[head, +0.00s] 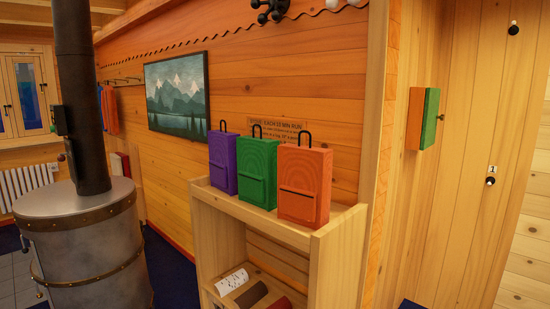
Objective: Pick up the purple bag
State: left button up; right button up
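The purple bag (223,161) stands upright on top of a light wooden shelf unit (338,255). It is the leftmost of three bags in a row and has a dark loop handle on top. Its right side is close to the green bag (256,170), which partly overlaps it in the head view; I cannot tell if they touch. The orange bag (304,185) stands at the right end of the row. Neither of my grippers is in the head view.
A metal stove (85,245) with a black pipe (80,95) stands at the left. Rolled items (231,282) lie inside the shelf unit. A framed picture (178,95) hangs behind. A green and orange box (423,118) is on the right wall. Dark blue floor shows between stove and shelf.

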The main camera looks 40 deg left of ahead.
aim_at(222, 146)
jog(key=i+j+z, duration=0.15)
jog(key=j, duration=0.4)
jog(key=i+j+z, duration=0.15)
jog(key=j, duration=0.4)
jog(key=i+j+z, duration=0.15)
jog(key=j, duration=0.45)
jog(key=i+j+z, duration=0.1)
jog(key=j, duration=0.5)
jog(key=j+z, duration=0.15)
jog(key=j, duration=0.4)
jog(key=i, duration=0.05)
